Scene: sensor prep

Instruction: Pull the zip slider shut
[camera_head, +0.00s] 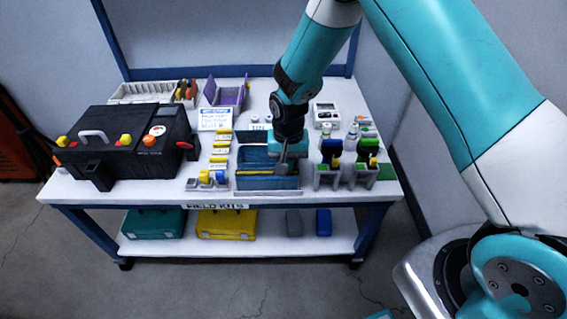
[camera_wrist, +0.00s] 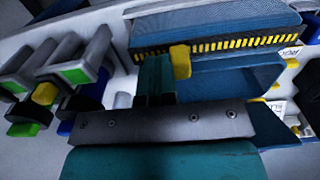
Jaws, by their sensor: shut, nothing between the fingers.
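A blue zip pouch (camera_head: 262,153) lies in a grey holder at the front middle of the table, under my gripper. In the wrist view the pouch (camera_wrist: 225,80) shows a row of yellow and black zip teeth (camera_wrist: 235,43) along its edge. The yellow zip slider (camera_wrist: 181,60) sits on this row, just right of my fingers. My gripper (camera_head: 281,168) points down over the pouch. In the wrist view its teal fingers (camera_wrist: 155,70) are together with nothing held. I cannot tell whether they touch the slider. The fingers and gripper body hide part of the pouch.
Grey stands with green, blue and yellow parts (camera_head: 327,176) stand close on the right. Yellow pieces (camera_head: 220,150) and a black case (camera_head: 125,145) are on the left. A purple open box (camera_head: 228,96) and a white device (camera_head: 326,113) stand behind. The table's front edge is near.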

